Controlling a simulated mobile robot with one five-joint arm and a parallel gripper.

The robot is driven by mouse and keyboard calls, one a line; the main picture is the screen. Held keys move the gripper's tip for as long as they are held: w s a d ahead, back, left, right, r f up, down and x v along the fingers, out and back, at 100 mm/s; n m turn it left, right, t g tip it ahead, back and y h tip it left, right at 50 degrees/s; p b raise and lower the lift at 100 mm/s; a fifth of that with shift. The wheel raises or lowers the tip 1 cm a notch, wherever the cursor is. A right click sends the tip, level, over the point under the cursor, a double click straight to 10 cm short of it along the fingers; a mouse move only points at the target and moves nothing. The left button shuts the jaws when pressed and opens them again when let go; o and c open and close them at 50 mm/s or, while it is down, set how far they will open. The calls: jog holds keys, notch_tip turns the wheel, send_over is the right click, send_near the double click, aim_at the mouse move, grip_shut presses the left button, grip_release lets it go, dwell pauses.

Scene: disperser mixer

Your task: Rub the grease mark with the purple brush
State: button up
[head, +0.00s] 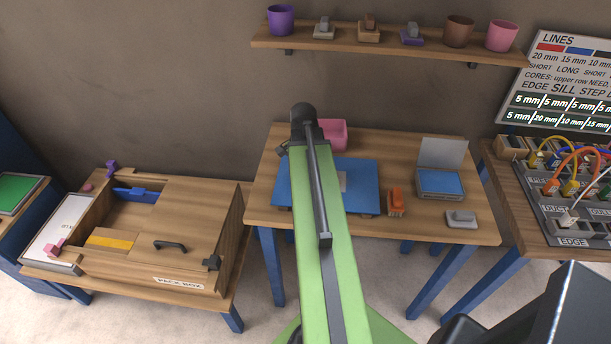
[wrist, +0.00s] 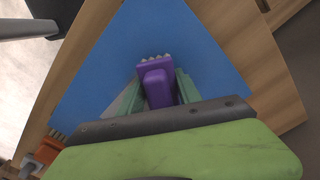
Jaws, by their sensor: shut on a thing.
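In the wrist view my gripper (wrist: 158,92) is shut on the purple brush (wrist: 155,78), with its pale bristle tufts pointing away from the jaws. The brush is over the blue mat (wrist: 200,50); I cannot tell whether the bristles touch it. A grey patch (wrist: 122,102) shows on the mat just left of the brush, partly hidden by the gripper. My arm hides the gripper and brush there. I cannot make out the grease mark clearly.
An orange brush (head: 396,203) stands right of the mat, near an open case with a blue pad (head: 440,183) and a grey block (head: 461,219). A pink bin (head: 334,134) is behind the mat. The pack box (head: 185,240) is left; a cable panel (head: 575,200) is right.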

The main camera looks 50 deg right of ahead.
aim_at(350, 188)
jog(key=shift+s+a, duration=0.3)
jog(key=shift+a, duration=0.1)
jog(key=shift+s+d+f, duration=0.1)
jog(key=shift+s+d, duration=0.45)
jog(key=shift+s, duration=0.25)
jog(key=shift+s+d, duration=0.55)
jog(key=shift+s, duration=0.25)
jog(key=shift+s+d+r, duration=0.1)
jog(key=shift+s+d, duration=0.65)
jog(key=shift+s, duration=0.25)
jog(key=shift+s+d+r, duration=0.1)
jog(key=shift+s+d, duration=0.7)
jog(key=shift+s, duration=0.25)
jog(key=shift+s+d, duration=0.75)
jog(key=shift+s, duration=0.25)
jog(key=shift+s+d+f, duration=0.1)
jog(key=shift+s+d, duration=0.45)
jog(key=shift+s, duration=0.25)
jog(key=shift+s+d, duration=0.55)
jog(key=shift+s, duration=0.2)
notch_tip(350, 188, up, 6)
jog(key=p, duration=0.5)
jog(key=shift+p, duration=0.4)
